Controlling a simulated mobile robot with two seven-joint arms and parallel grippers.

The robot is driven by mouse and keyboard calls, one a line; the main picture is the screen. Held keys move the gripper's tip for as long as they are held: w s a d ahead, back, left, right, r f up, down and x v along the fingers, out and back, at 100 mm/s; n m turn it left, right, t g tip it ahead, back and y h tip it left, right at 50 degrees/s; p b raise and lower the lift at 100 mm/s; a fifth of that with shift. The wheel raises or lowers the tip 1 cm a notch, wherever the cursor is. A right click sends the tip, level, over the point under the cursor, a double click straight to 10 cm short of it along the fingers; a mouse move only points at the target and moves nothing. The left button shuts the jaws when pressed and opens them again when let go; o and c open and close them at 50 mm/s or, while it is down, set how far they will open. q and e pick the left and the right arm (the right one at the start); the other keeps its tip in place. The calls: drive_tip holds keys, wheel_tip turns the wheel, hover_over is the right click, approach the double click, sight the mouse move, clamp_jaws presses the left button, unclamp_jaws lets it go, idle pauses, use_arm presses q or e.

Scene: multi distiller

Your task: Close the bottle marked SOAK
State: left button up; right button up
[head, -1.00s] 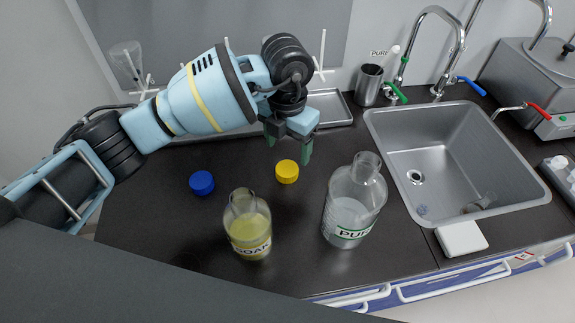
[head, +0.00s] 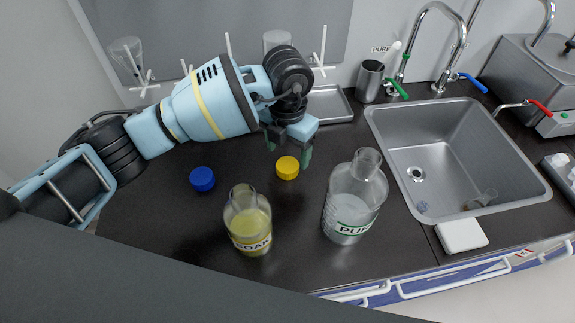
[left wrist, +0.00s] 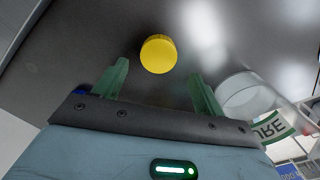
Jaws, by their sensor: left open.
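The SOAK bottle (head: 248,222) stands upright and uncapped on the dark counter, holding yellowish liquid. A yellow cap (head: 287,167) lies on the counter behind it to the right; it also shows in the left wrist view (left wrist: 158,54). A blue cap (head: 202,179) lies to the left. My left gripper (head: 289,155) is open and empty, above and just behind the yellow cap. In the left wrist view its green fingers (left wrist: 157,84) are spread, with the yellow cap beyond and between them. My right gripper is not in view.
The uncapped PURE bottle (head: 353,200) stands right of the SOAK bottle, near the sink (head: 440,160). A metal cup (head: 369,83) and a tray (head: 330,104) stand at the back. A white pad (head: 461,235) lies by the sink's front edge. The counter left of the blue cap is clear.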

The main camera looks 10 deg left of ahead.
sight(286, 166)
use_arm(q)
drive_tip(key=f, duration=0.5)
drive_tip(key=shift+a, duration=0.2)
drive_tip(key=c, duration=1)
